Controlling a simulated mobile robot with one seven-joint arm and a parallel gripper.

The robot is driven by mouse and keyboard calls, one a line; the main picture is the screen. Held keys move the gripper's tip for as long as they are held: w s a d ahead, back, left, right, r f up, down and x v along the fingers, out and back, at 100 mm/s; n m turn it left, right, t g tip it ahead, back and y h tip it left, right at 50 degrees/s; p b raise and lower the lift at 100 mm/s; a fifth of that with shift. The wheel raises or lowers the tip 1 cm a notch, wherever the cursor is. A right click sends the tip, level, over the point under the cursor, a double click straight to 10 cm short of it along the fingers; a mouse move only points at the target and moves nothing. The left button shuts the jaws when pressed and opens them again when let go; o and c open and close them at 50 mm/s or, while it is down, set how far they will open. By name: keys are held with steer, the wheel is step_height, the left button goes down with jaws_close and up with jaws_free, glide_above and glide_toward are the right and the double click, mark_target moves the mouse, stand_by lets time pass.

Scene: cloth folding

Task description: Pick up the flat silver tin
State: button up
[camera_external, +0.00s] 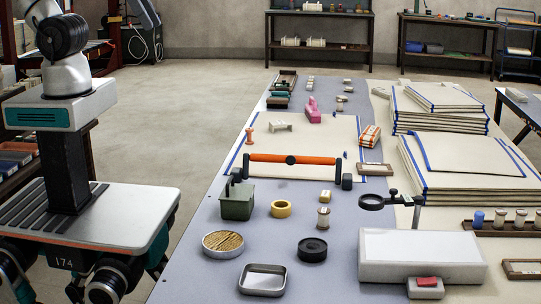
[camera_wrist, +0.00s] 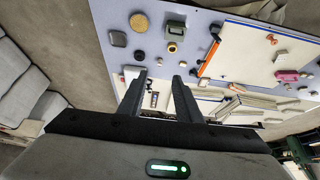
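The flat silver tin (camera_external: 263,280) is a shallow, rounded rectangular tray-like tin lying on the grey-blue table near its front edge. In the wrist view it is the small grey rounded square (camera_wrist: 118,39) at the upper left. My gripper (camera_wrist: 160,76) shows in the wrist view with its two dark fingers spread apart and nothing between them. It is well above the table, and the tin lies beyond the fingertips to the upper left. My gripper is out of the external view.
A round tin with tan contents (camera_external: 223,242) and a black round lid (camera_external: 312,249) lie close to the silver tin. An orange roller (camera_external: 292,159) lies across the middle.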

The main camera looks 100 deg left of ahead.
steer(key=shift+o, duration=0.5)
steer(key=o, duration=1.7)
steer(key=shift+c, duration=0.2)
steer(key=n+g+h+b, duration=0.3)
steer(key=n+b, duration=2)
steer(key=n, duration=0.3)
glide_above(223, 241)
steer(key=s+a, duration=0.2)
steer(key=s, duration=0.1)
steer(key=f, duration=4.6)
steer(key=shift+w+a+f, duration=0.1)
steer(key=shift+w+f, duration=0.05)
steer(key=shift+w, duration=0.05)
steer(key=shift+w+b+x, duration=0.2)
steer(key=shift+b+x, duration=0.4)
steer(key=shift+x, duration=0.85)
steer(key=shift+w+b+x, duration=0.2)
steer(key=shift+b+x, duration=0.4)
steer(key=shift+x, duration=0.8)
